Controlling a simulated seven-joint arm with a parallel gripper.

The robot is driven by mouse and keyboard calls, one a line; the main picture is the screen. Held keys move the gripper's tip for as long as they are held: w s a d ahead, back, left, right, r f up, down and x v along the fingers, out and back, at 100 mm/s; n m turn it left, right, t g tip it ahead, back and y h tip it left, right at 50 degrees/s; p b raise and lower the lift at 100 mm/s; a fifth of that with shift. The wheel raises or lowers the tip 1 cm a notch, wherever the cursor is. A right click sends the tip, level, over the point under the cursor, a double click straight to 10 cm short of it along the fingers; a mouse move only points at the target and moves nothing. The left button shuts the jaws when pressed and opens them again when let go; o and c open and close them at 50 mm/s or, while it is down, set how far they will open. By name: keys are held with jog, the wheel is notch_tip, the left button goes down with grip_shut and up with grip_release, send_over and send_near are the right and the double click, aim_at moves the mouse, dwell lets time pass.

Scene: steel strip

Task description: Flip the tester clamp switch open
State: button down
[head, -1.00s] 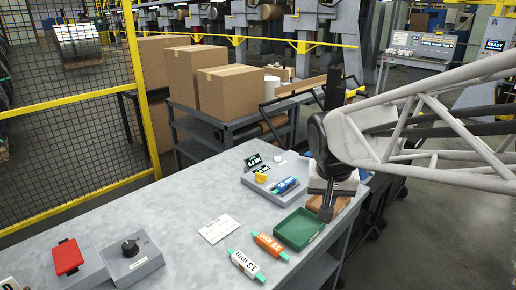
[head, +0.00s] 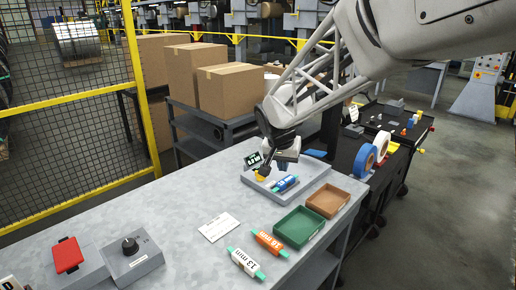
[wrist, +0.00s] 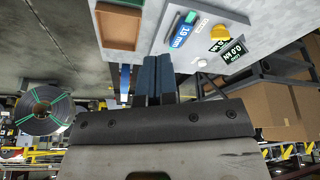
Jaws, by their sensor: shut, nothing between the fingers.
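The tester is a grey plate (head: 314,164) at the far end of the steel bench. It carries a small dark display (head: 253,160), a yellow knob-like part (head: 260,177) and a blue piece (head: 285,184). In the wrist view the display (wrist: 226,49), yellow part (wrist: 219,33) and blue piece marked 19 mm (wrist: 180,36) lie right of my fingers. I cannot tell for certain which part is the clamp switch.
A green tray (head: 299,245) and a brown tray (head: 345,203) stand in front of the tester. Orange (head: 268,243) and white (head: 245,262) labelled pieces and a card (head: 219,227) lie nearby. A red-topped box (head: 68,256) and a knob box (head: 133,260) are at the front left.

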jog(key=w+a+f, duration=0.3)
jog(key=w+a, duration=0.1)
jog(key=w, duration=0.2)
jog(key=w+a+f+m, duration=0.1)
jog(key=w+a+f, duration=0.3)
jog(key=w+a, duration=0.1)
jog(key=shift+w+a+t, duration=0.15)
jog(key=shift+w+t, duration=0.15)
jog(key=shift+w, duration=0.5)
jog(key=shift+f, duration=0.2)
send_near(263, 179)
jog(key=f, duration=0.1)
jog(key=s+f, duration=0.1)
jog(key=f, duration=0.1)
jog(key=s+a+f, duration=0.1)
jog(key=f, duration=0.1)
jog(key=shift+f, duration=0.1)
jog(key=shift+w+d, duration=0.15)
jog(key=shift+w, duration=0.35)
jog(key=shift+w+d, duration=0.3)
jog(key=shift+w, duration=0.35)
jog(key=shift+w+d, duration=0.3)
jog(key=shift+w, duration=0.35)
